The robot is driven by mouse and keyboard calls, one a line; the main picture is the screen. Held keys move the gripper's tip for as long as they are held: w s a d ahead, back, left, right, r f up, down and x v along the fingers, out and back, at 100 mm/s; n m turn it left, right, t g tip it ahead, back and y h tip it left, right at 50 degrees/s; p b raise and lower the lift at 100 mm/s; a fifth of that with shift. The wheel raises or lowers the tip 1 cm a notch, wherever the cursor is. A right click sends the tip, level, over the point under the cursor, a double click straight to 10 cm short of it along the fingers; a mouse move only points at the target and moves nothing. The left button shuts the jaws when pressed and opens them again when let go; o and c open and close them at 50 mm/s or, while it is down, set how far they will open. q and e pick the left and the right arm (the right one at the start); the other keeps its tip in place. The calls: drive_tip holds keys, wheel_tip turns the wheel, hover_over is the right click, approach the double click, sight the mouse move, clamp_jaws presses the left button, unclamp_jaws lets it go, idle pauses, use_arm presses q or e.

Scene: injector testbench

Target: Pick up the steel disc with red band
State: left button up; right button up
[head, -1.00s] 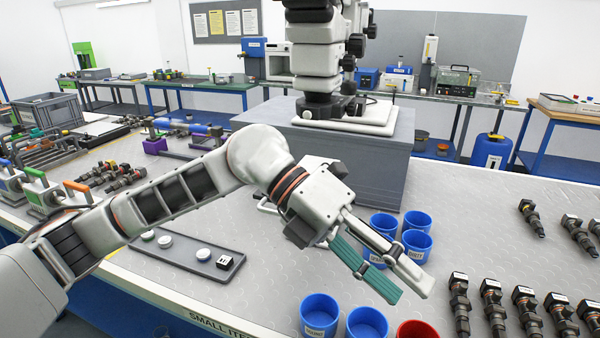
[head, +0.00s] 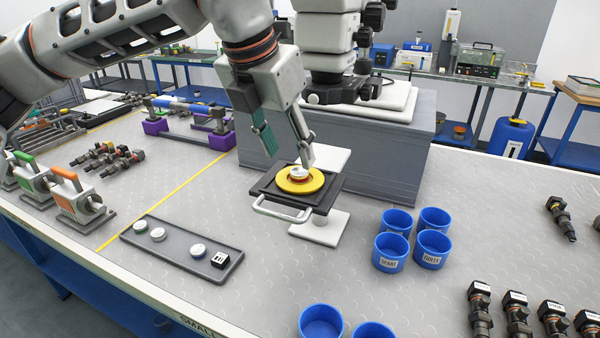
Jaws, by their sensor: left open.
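A small pale disc (head: 299,172) with what looks like a reddish-orange band around it sits in the middle of a yellow ring (head: 318,184) on a black stage plate. My left gripper (head: 288,156) points down just above and behind it, with its teal-lined and grey fingers apart. The grey fingertip overlaps the disc in the picture and partly hides it; I cannot tell whether it touches. Nothing shows between the fingers. My right gripper is out of view.
The microscope (head: 330,45) stands on a grey block (head: 385,165) close behind. A grey tray (head: 180,257) with several small round pieces and a black block lies at the left front. Blue cups (head: 390,252) stand to the right. Injectors (head: 515,312) lie at the right front.

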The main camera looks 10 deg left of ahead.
sight(297, 173)
use_arm(q)
drive_tip(key=shift+p+x, duration=0.4)
drive_tip(key=shift+x, duration=2.35)
drive_tip(key=shift+d, duration=0.15)
clamp_jaws()
